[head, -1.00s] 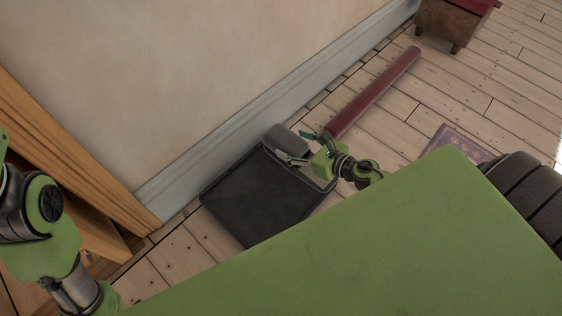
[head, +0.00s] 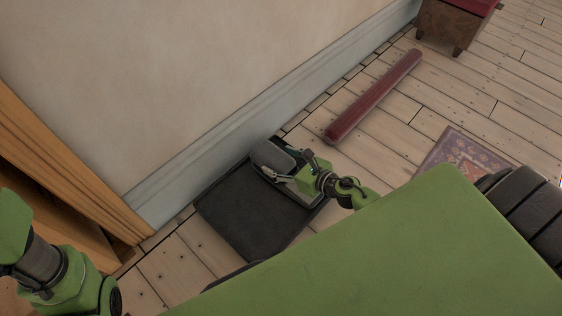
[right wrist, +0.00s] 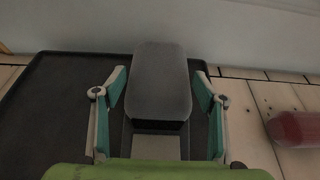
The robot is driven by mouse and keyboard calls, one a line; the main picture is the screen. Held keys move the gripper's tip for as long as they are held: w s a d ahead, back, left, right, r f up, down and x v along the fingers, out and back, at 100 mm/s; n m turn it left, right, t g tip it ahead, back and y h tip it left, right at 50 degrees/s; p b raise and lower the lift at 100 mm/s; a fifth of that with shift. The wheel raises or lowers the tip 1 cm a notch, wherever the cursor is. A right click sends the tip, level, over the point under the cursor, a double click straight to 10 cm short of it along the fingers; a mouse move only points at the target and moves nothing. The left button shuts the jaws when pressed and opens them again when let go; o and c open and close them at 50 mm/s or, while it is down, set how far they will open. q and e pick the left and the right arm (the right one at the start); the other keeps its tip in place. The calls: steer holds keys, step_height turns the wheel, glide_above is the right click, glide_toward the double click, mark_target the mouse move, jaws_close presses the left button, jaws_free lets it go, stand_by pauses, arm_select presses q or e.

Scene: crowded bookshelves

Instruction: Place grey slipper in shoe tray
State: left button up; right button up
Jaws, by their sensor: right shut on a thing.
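The grey slipper (head: 272,156) is at the wall-side edge of the dark shoe tray (head: 240,212) in the head view. My right gripper (head: 279,170) is shut on the slipper, over the tray's far right part. In the right wrist view the slipper (right wrist: 160,75) lies between the two teal-padded fingers, in front of the dark tray (right wrist: 55,105). I cannot tell whether the slipper touches the tray. My left arm shows at the left edge of the head view, but its gripper is not visible.
A long dark red bar (head: 375,95) lies on the plank floor right of the tray. A wall with a pale baseboard (head: 200,172) runs behind the tray. A wooden shelf unit (head: 60,170) is at left. A patterned rug (head: 462,152) lies at right.

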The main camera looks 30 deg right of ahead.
steer(key=shift+f, duration=0.2)
steer(key=o, duration=1.2)
steer(key=shift+c, duration=0.2)
steer(key=shift+r, duration=0.15)
